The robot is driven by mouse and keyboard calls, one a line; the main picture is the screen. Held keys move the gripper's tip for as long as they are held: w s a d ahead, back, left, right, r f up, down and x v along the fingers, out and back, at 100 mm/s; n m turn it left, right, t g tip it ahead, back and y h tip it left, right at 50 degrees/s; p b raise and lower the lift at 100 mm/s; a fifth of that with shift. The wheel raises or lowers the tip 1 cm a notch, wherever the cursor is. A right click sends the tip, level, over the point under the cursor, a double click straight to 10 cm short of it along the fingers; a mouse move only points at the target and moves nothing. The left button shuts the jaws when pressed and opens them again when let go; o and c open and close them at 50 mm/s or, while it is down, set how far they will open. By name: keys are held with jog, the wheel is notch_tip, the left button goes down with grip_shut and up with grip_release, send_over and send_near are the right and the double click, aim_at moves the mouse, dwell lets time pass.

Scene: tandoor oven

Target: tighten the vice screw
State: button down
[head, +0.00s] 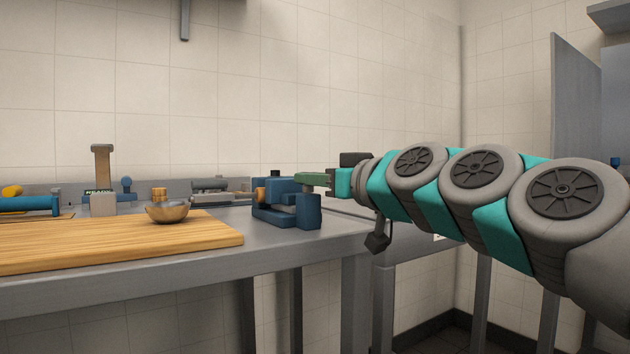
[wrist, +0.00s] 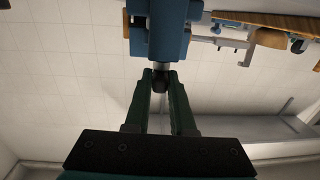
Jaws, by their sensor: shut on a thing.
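The blue vice (head: 307,211) stands near the right end of the metal table in the head view. In the wrist view its blue body (wrist: 166,38) fills the top middle. A short metal screw (wrist: 161,68) comes out of it and ends in a dark knob (wrist: 160,84). My gripper (wrist: 160,78) has its two green fingers on either side of this knob and is shut on it. In the head view my gripper (head: 300,178) reaches the vice from the right, with its fingers roughly level. The screw's knob is hidden there.
A wooden board (head: 110,243) lies on the metal table (head: 270,248), with a brass bowl (head: 167,212) on it. A wooden-handled block (head: 102,180), a blue cylinder (head: 30,204) and a grey tool (head: 212,187) are near the tiled wall. The table ends just right of the vice.

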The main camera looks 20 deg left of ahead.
jog(key=shift+r+m+t+h, duration=0.1)
jog(key=shift+m+t+h, duration=0.2)
jog(key=shift+t, duration=0.1)
jog(key=c, duration=0.8)
grip_release()
jog(key=shift+o, duration=0.2)
jog(key=shift+s+d, duration=0.1)
jog(key=v, duration=0.7)
jog(key=shift+d, duration=0.2)
jog(key=shift+s, duration=0.2)
